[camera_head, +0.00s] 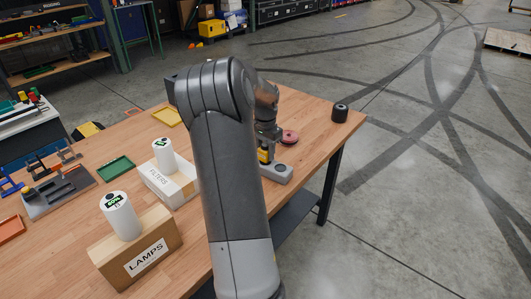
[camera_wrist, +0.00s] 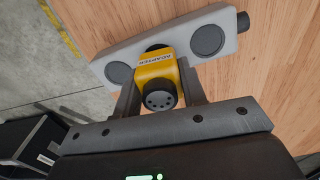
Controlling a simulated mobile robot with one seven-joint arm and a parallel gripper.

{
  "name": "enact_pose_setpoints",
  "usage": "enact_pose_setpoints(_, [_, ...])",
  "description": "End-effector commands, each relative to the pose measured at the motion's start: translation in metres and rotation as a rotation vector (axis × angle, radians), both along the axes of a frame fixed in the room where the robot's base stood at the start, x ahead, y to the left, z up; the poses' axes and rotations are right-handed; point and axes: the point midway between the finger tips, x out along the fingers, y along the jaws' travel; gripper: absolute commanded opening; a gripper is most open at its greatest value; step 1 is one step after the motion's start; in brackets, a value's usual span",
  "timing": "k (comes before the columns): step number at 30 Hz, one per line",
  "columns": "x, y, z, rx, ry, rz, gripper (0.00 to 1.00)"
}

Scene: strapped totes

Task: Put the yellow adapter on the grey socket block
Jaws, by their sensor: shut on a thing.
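The grey socket block (camera_head: 279,173) lies on the wooden table near its right edge. In the wrist view the socket block (camera_wrist: 183,36) shows dark round faces on either side of the yellow adapter (camera_wrist: 158,67). My gripper (camera_wrist: 157,82) is shut on the adapter, one finger on each side, with its dark round end facing the camera. The adapter overlaps the block's middle and hides most of a dark round part there. I cannot tell whether it is seated or just above. In the head view the adapter (camera_head: 263,156) is partly hidden by my arm.
A red disc (camera_head: 290,136) and a black cylinder (camera_head: 340,113) stand behind the block. A green tray (camera_head: 116,169) lies further left.

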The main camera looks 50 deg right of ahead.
Motion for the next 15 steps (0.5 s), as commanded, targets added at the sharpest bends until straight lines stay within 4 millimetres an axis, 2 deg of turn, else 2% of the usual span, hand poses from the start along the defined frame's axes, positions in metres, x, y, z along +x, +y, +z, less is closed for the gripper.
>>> enact_pose_setpoints(2, [-0.0005, 0.0, -0.0082, 0.001, 0.002, -0.001, 0.13])
enact_pose_setpoints(12, [-0.0005, -0.0002, -0.0113, 0.0, 0.0, 0.0, 0.13])
enact_pose_setpoints(13, [-0.0005, -0.0002, -0.0118, 0.0, 0.0, 0.0, 0.39])
enact_pose_setpoints(15, [-0.0004, -0.0002, -0.0113, 0.0, 0.0, 0.0, 0.44])
